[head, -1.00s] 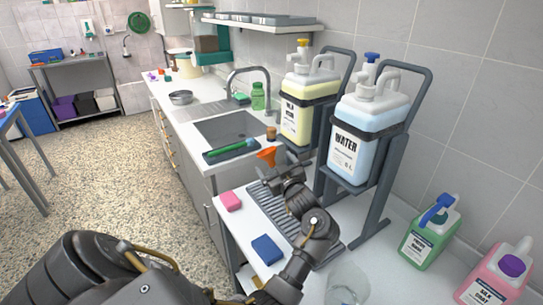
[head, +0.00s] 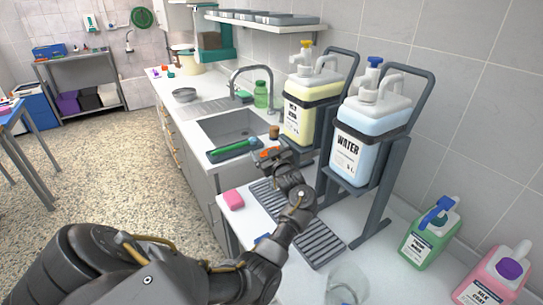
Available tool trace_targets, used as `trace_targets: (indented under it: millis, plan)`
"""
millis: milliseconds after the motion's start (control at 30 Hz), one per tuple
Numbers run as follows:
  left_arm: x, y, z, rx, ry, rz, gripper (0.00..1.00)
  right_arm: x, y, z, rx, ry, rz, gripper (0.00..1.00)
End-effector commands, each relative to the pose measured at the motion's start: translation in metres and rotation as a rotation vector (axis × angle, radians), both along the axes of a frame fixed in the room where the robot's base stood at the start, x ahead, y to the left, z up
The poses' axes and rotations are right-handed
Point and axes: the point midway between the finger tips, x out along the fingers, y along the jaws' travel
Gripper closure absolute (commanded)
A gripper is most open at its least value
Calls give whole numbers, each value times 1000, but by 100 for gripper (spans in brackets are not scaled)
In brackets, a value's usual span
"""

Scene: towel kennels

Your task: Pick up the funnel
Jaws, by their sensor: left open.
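The orange funnel (head: 268,153) shows in the head view at the far end of the grey ribbed drain mat, near the sink's right corner. My left gripper (head: 267,160) is at the funnel, with its dark fingers open and covering much of it. Only some orange shows between and above the fingers. I cannot tell whether the fingers touch it. My right gripper is not in view.
The ribbed mat (head: 322,246) lies under my left wrist. A pink sponge (head: 233,200) is to its left. Two dispensers stand close on the right, one labelled WATER (head: 350,150). A green brush (head: 233,148) lies at the sink (head: 228,127). A clear beaker (head: 347,285) stands in front.

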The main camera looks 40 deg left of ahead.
Motion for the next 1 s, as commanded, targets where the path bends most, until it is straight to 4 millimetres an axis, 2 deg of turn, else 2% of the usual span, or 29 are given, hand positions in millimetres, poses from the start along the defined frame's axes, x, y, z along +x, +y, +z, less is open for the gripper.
trace_targets:
  millis: [167, 500, 567, 833, 1000]
  plan:
    - [0, 0, 0, 0, 0, 0, 9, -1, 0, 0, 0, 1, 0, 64]
    - [0, 0, 0, 0, 0, 0, 54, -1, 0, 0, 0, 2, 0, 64]
    - [0, 0, 0, 0, 0, 0, 58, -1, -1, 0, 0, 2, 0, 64]
    - [0, 0, 2, -1, -2, 0, 59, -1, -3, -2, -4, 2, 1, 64]
    - [0, 0, 15, 0, -5, 0, 59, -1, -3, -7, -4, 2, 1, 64]
